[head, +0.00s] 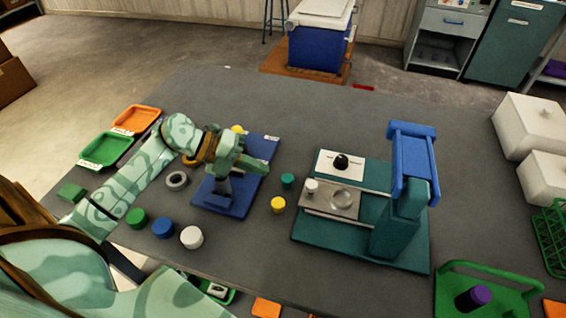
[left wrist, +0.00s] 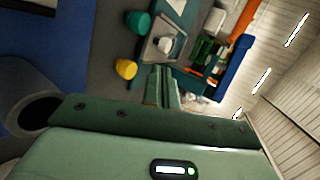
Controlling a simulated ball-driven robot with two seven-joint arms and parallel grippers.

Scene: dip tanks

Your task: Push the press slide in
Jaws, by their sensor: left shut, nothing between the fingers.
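The press (head: 408,222) stands right of centre on a teal base, with a blue frame on top. Its metal slide (head: 318,203) lies on two rails, out to the left of the press column. The slide has a white knob (head: 311,186) at its left end and a round recess near the column. My left gripper (head: 262,168) is shut and empty, above the blue board and left of the slide, apart from it. In the left wrist view the shut fingers (left wrist: 162,88) point toward the slide (left wrist: 160,50) and white knob (left wrist: 166,44). My right gripper is not seen.
A teal cylinder (head: 288,181) and a yellow one (head: 278,204) stand between the blue board (head: 236,204) and press. A black knob (head: 341,161) sits on a white panel behind the slide. White boxes (head: 530,128) and a green tray (head: 490,270) are at right.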

